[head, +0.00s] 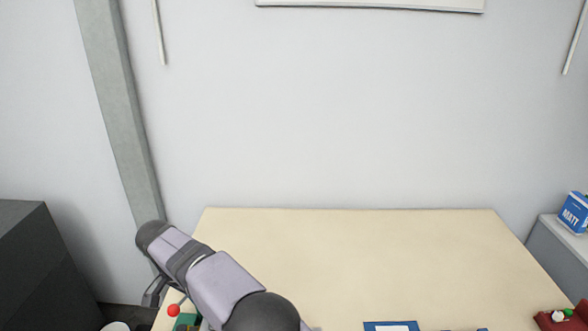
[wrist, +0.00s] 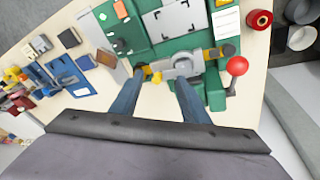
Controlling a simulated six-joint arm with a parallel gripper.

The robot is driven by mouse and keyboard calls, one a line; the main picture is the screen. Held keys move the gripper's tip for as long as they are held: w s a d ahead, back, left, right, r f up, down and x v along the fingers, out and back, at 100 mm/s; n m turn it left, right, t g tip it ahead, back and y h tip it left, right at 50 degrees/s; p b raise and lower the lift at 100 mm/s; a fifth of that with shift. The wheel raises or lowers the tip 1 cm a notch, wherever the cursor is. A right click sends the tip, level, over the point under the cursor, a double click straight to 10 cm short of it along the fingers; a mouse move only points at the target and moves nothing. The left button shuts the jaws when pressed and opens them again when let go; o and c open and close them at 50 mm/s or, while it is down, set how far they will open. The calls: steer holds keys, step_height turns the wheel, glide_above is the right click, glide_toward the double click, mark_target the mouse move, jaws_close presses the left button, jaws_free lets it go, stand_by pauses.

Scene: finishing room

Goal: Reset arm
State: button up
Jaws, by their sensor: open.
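My gripper (wrist: 160,80) is open in the wrist view, its two blue fingers apart and pointing at the table with nothing held. Beyond the fingertips is a green fixture (wrist: 152,51) with a grey clamp part (wrist: 183,66). I cannot tell how high the fingers are above it. A red ball knob (wrist: 236,66) stands at the fixture's right side. In the head view my arm reaches to the lower left, and the gripper is mostly hidden behind it. The red knob (head: 173,310) shows beside the arm there.
The pale table (head: 350,250) is bare across its back and middle. A blue tray (head: 391,327) lies at its front edge. A red holder (head: 562,318) is at the right.

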steer(key=s+d+r+n+g+y, duration=0.1)
steer(key=d+n, duration=0.1)
steer(key=d, duration=0.9)
steer(key=s+d+r+n, duration=0.1)
steer(key=d, duration=1)
steer(key=s+d+f+n+y, duration=0.1)
steer(key=s+d+f, duration=0.3)
steer(key=s+d, duration=0.9)
steer(key=s+n, duration=0.1)
steer(key=s, duration=0.2)
steer(key=shift+s+d+f+n+y, duration=0.2)
steer(key=shift+d+n+y, duration=0.1)
steer(key=shift+y, duration=0.1)
